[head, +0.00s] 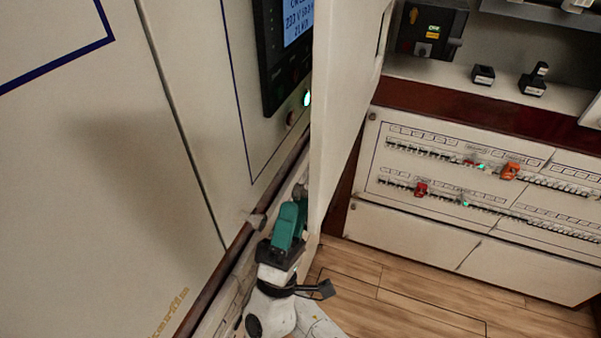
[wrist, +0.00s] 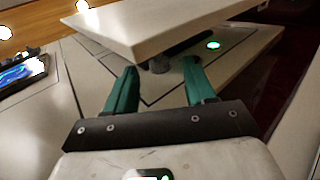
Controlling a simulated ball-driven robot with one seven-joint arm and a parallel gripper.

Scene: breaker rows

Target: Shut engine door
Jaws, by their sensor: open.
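A cream door panel (head: 343,110), which I take for the engine door, stands open in the head view, seen nearly edge-on and sticking out from the cabinet wall. In the wrist view a thick pale slab (wrist: 150,24), apparently the same door, crosses the top. My gripper (head: 291,215) has teal fingers and is low beside the door's bottom edge, on its left side. In the wrist view my gripper (wrist: 160,80) is open, with the fingers apart. Contact with the door cannot be told.
The cabinet wall (head: 90,150) fills the left, with a lit display (head: 298,22) and a green-lit button (head: 307,98). Breaker rows (head: 470,175) with red and orange switches are at right. A shelf with black levers (head: 534,78) is above them. Wooden floor (head: 400,300) is clear.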

